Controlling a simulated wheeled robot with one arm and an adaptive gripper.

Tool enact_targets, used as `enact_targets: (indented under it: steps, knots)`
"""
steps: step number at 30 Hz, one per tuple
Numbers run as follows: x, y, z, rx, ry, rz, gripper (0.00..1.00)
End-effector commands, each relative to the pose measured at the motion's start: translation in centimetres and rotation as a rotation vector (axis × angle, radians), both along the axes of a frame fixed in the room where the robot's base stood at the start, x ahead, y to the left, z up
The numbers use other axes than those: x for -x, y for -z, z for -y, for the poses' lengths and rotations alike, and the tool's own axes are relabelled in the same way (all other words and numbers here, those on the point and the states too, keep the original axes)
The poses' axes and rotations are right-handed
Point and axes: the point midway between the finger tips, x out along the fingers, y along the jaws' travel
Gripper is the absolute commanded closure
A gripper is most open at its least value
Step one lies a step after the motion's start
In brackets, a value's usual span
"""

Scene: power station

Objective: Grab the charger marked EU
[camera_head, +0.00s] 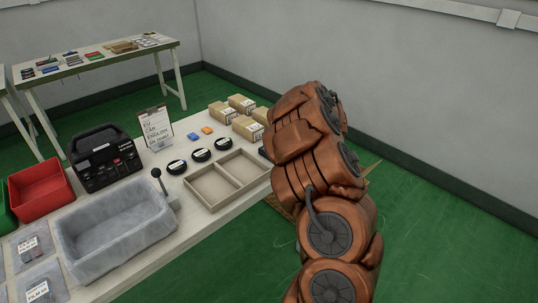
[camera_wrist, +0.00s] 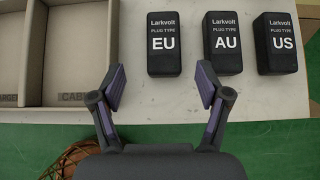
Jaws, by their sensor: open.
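In the wrist view a black block charger marked EU (camera_wrist: 163,45) lies on the pale table, with "Larkvolt plug type" in white on its face. Two like chargers are to its right: one marked AU (camera_wrist: 223,44) and one marked US (camera_wrist: 277,44). My gripper (camera_wrist: 162,88) is open and empty. Its fingers are below the EU charger in the wrist view, with the charger lined up roughly between them and apart from both. In the head view my arm hides the gripper and most of the chargers.
A divided beige tray (camera_head: 214,203) is left of the chargers; its edge also shows in the wrist view (camera_wrist: 112,60). A grey basin (camera_head: 75,254), black power station (camera_head: 107,173), red bin (camera_head: 38,189), sign (camera_head: 155,128) and cardboard boxes (camera_head: 222,113) stand on the table.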

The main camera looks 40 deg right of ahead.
Motion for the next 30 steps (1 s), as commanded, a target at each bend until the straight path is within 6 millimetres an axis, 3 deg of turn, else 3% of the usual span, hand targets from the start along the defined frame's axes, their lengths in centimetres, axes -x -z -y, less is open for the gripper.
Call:
enact_targets:
  steps: [16,30]
  knots:
    - [-2.4,1.6,0.2,-0.002,0.004,0.001,0.24]
    - [-5.6,3.7,0.5,-0.003,0.003,0.002,0.24]
